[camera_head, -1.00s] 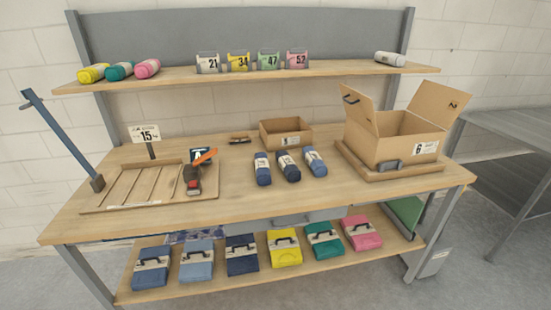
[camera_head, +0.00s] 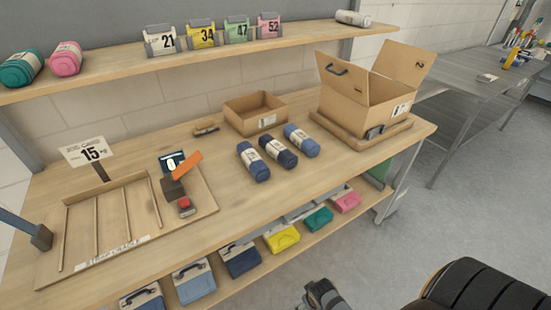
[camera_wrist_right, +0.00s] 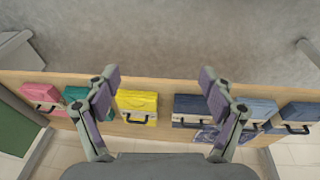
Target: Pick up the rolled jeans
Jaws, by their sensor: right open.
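Three rolled jeans with pale paper bands lie side by side on the middle of the wooden tabletop in the head view: a dark blue roll (camera_head: 253,162), a navy roll (camera_head: 278,152) and a lighter blue roll (camera_head: 301,140). My right gripper (camera_head: 322,295) shows at the bottom edge of the head view, in front of the bench and well apart from the rolls. In the right wrist view my right gripper (camera_wrist_right: 160,80) has its fingers spread wide with nothing between them. The rolls are not in that view. My left gripper is not in view.
A small open box (camera_head: 255,113) stands behind the rolls, and a large open carton (camera_head: 350,98) to their right. A slatted tray (camera_head: 100,255) lies left. The upper shelf (camera_head: 110,70) overhangs the back. Folded bundles, including a yellow one (camera_wrist_right: 137,103), line the lower shelf.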

